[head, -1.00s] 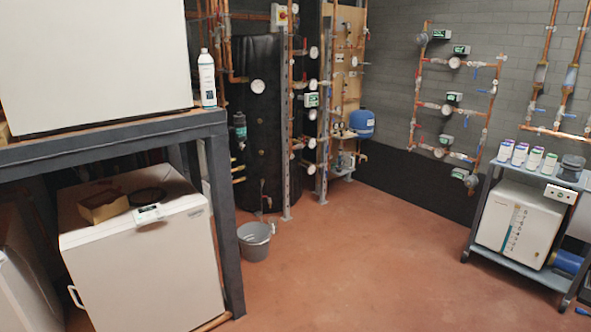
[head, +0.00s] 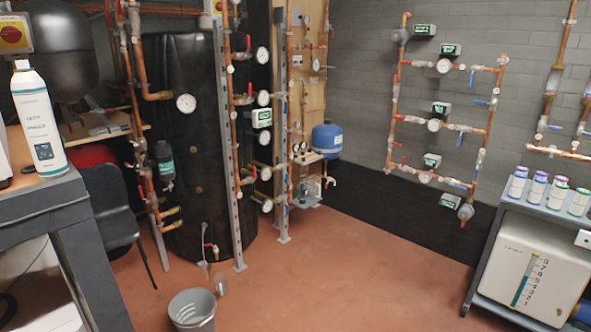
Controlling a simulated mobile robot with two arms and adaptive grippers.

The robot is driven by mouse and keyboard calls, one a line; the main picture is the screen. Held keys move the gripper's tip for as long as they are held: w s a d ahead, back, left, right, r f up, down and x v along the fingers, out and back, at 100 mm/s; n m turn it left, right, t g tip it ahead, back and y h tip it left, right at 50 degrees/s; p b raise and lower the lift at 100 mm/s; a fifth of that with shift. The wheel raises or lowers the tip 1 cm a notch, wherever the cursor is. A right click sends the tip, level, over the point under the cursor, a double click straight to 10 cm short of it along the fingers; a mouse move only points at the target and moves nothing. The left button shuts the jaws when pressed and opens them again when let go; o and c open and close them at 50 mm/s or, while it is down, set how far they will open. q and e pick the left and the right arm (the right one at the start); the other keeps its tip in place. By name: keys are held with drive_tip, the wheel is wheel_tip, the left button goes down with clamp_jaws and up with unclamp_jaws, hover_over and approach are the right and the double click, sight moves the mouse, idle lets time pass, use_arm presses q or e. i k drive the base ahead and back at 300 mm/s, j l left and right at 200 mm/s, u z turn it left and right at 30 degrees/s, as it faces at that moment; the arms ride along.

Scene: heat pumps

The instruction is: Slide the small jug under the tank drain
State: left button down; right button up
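A tall black tank (head: 190,130) stands at the back left. A small drain tap (head: 208,246) shows low on its front, close above the floor. A small, pale, see-through vessel (head: 221,284), which looks like the small jug, stands on the floor in front of the tap and a little to its right. It is too small to tell its handle or contents. A grey bucket (head: 193,312) stands nearer to me, just left of the jug, partly cut by the lower edge. Neither of my grippers is in view.
A dark bench (head: 75,215) with a white bottle (head: 40,120) blocks the left. A metal post (head: 237,200) stands right of the tap. A cart (head: 485,260) with a white unit stands at the right. The red floor (head: 350,260) between is clear.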

sight(219, 281)
drive_tip(key=i+l, duration=0.1)
drive_tip(key=i, duration=0.6)
drive_tip(key=i+u, duration=0.1)
drive_tip(key=i, duration=0.6)
drive_tip(key=i+l, duration=0.2)
drive_tip(key=i, duration=0.45)
